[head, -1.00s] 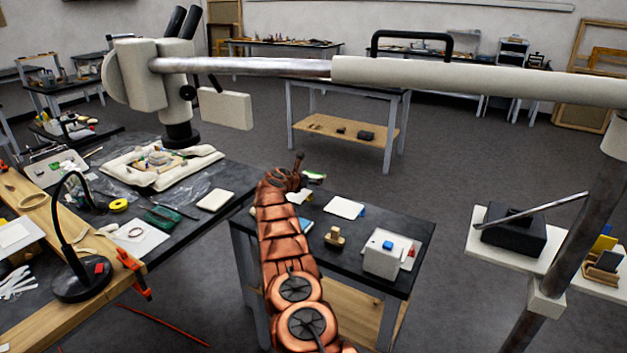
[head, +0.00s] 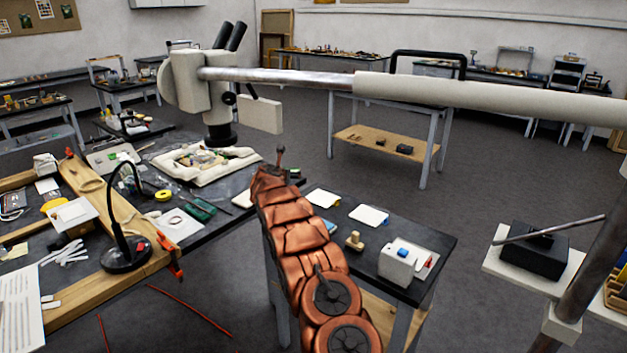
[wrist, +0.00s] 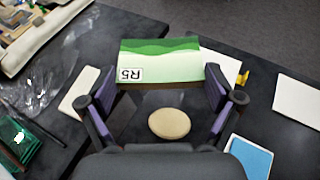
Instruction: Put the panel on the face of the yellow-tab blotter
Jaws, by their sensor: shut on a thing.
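My gripper (wrist: 162,84) is shut on the panel (wrist: 160,58), a flat piece with a painted green landscape and an "R5" label. The panel spans between the two fingers in the wrist view, above the dark table. A white sheet (wrist: 226,66) with a yellow tab (wrist: 243,79), which looks like the yellow-tab blotter, lies just beyond the panel's right end. The panel hides part of it. In the head view my copper arm hides most of the gripper, and a white sheet (head: 322,198) lies to the right of the arm's end.
Another white sheet (wrist: 298,98) lies farther right. A pale blue pad (wrist: 250,158) is at the lower right, a white block (wrist: 84,90) at left. A round beige thing (wrist: 169,123) shows between the fingers. A white box (head: 397,262) stands near the table's front right.

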